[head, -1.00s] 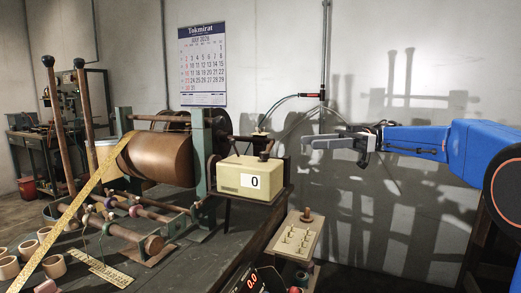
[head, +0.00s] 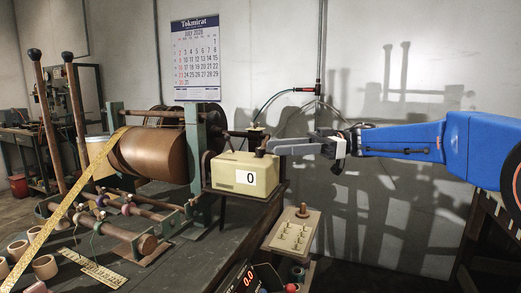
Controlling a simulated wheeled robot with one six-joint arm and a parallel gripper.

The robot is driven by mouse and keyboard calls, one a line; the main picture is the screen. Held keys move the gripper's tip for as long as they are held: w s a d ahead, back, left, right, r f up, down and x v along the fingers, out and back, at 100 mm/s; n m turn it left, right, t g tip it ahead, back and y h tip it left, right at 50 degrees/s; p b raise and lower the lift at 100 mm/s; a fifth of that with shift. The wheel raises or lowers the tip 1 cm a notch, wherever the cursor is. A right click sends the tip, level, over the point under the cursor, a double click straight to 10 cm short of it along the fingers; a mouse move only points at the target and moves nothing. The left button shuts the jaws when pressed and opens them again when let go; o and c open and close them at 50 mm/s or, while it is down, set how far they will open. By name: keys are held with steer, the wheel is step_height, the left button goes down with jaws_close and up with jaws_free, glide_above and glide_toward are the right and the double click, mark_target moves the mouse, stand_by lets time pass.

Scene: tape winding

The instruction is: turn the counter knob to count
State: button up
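The cream counter box (head: 228,170) stands on a dark shelf at the end of the winding bench. Its white display (head: 250,178) reads 0. A small dark knob (head: 260,152) sits on top at its right end. My gripper (head: 272,147) reaches in from the right, with its grey fingers level and their tips right beside the knob, partly hiding it. I cannot tell whether they touch it. The fingers overlap from this side, so their opening is hidden.
A large brown drum (head: 150,152) with a yellow tape (head: 75,190) lies left of the counter. A pegged board (head: 290,232) stands below my gripper, and a red digital readout (head: 247,278) is at the bottom. The wall behind carries a calendar (head: 196,58) and cables.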

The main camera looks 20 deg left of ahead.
mark_target(260, 148)
steer(key=shift+x, duration=3)
jaws_close()
